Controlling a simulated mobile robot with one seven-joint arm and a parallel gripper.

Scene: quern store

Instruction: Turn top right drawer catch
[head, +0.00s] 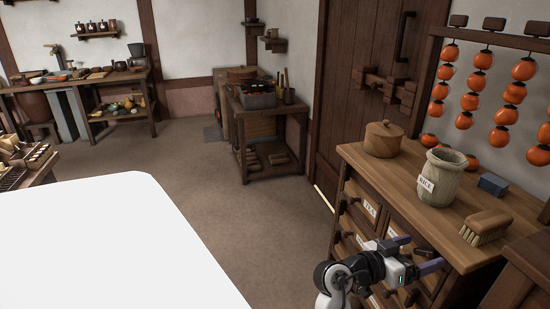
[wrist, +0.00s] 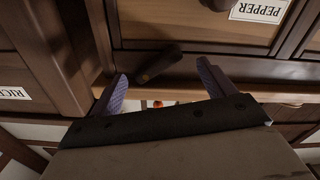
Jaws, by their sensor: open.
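The wooden drawer chest (head: 350,250) stands at the right in the head view, with small labelled drawers in its front. My gripper (head: 416,254) is in front of its upper right part and covers some of the drawer fronts. In the wrist view my gripper (wrist: 163,88) is open, its two purple fingers apart with nothing between the tips. A dark catch (wrist: 160,62) on the wood edge lies just beyond the fingertips, roughly between them, tilted and apparently apart from both. A drawer front (wrist: 195,22) labelled PEPPER shows upside down above it. I cannot tell which catch this is.
On the chest top stand a lidded wooden pot (head: 383,139), a jar labelled RICE (head: 440,180), a blue block (head: 493,184) and a brush (head: 486,228). Strings of orange fruit (head: 480,60) hang behind. A large white surface (head: 110,245) fills the lower left. Floor between is clear.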

